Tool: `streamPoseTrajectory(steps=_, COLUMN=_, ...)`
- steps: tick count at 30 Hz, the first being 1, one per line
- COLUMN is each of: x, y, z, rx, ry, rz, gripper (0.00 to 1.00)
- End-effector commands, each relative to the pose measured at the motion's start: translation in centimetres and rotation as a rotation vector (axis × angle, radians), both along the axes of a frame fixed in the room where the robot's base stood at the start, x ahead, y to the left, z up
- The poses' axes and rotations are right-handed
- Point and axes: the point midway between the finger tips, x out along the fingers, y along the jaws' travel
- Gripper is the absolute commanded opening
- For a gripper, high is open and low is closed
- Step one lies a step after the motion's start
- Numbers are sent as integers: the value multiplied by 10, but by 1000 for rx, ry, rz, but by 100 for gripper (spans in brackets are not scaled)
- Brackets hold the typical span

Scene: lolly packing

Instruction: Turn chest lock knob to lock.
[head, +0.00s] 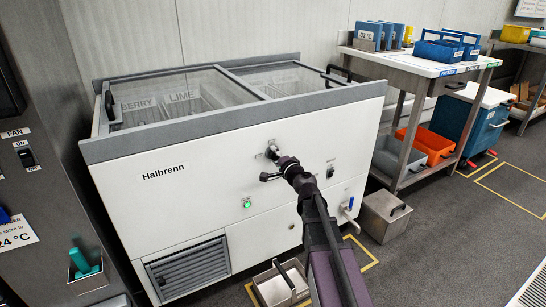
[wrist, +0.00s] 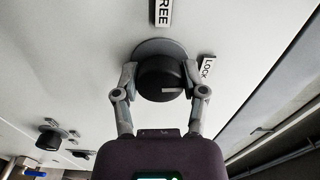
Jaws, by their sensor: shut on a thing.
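The white chest freezer (head: 150,210) marked Halbrenn stands in the middle of the head view, its glass lids closed. In the wrist view the black lock knob (wrist: 160,82) sits on a round grey plate (wrist: 152,47) on the chest's front. My gripper (wrist: 161,74) has a finger on either side of the knob and is shut on it. A short white mark on the knob points right in the picture. The FREE label (wrist: 163,13) is above the knob and the LOCK label (wrist: 207,66) is to its right. In the head view my gripper (head: 274,157) largely hides the knob.
A steel table (head: 425,66) with blue crates stands right of the chest.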

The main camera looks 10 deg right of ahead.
Motion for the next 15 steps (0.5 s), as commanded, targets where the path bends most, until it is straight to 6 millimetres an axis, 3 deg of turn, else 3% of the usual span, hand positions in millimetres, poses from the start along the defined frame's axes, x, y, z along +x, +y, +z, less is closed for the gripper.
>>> streamPoseTrajectory(steps=15, x=-2, y=3, z=0, rx=111, ry=37, rz=8, gripper=8)
